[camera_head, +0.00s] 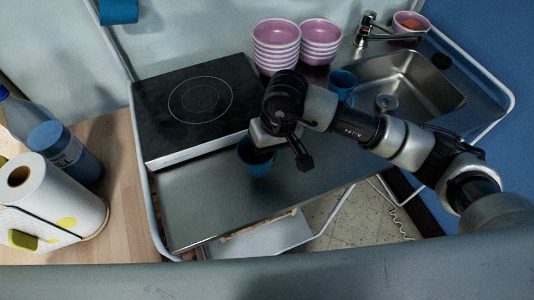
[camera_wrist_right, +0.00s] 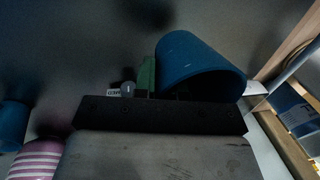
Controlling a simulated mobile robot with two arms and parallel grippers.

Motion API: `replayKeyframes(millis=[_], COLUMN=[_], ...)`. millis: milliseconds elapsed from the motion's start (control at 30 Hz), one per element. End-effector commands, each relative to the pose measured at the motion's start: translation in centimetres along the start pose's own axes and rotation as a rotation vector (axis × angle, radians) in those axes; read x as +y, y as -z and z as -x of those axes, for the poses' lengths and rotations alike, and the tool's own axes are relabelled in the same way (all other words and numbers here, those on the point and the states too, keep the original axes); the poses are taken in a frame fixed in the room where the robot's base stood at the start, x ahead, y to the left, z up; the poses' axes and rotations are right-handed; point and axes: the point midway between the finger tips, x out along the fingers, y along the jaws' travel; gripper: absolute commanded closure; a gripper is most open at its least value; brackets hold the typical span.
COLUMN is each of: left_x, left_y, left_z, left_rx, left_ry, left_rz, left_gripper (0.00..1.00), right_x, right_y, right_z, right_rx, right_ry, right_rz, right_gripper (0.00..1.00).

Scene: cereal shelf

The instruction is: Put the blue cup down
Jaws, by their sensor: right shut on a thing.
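A blue cup (camera_head: 258,164) is at my right gripper (camera_head: 268,142), over the bare steel counter (camera_head: 215,208) in front of the black hob. The right gripper is shut on the cup, and its body hides part of the rim. In the right wrist view the cup (camera_wrist_right: 197,68) lies at the far side of the dark gripper bar (camera_wrist_right: 160,116); the fingertips are mostly hidden. I cannot tell whether the cup's base touches the counter. A second blue cup (camera_head: 342,83) stands beside the sink. My left gripper is not in view.
A black hob (camera_head: 200,100) lies behind and left. Stacks of pink bowls (camera_head: 276,45) stand at the back. The sink (camera_head: 410,82) and tap (camera_head: 368,27) are at the right. A paper roll (camera_head: 50,195) and bottles are left. The counter's front left is clear.

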Motion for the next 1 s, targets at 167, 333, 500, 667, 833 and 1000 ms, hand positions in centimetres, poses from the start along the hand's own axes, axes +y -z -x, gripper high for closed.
replayKeyframes(millis=[167,333,500,667,833,1000], left_x=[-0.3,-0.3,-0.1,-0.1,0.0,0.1], left_y=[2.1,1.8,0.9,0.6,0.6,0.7], left_z=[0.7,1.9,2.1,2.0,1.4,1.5], left_rx=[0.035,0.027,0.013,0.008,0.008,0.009], left_ry=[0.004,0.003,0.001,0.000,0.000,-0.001], left_rz=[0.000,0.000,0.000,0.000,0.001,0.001], left_gripper=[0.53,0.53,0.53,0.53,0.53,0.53], right_x=[-0.4,0.1,0.3,0.3,0.4,0.4], right_y=[0.6,0.5,0.6,0.6,0.6,0.6], right_z=[-0.9,-3.3,-4.5,-4.5,-4.9,-4.8], right_rx=[-0.002,-0.004,0.001,0.002,0.002,0.000], right_ry=[0.001,0.001,0.000,0.000,0.000,0.000], right_rz=[-0.001,-0.002,0.001,0.001,0.001,0.000], right_gripper=[1.00,1.00,1.00,1.00,1.00,0.69])
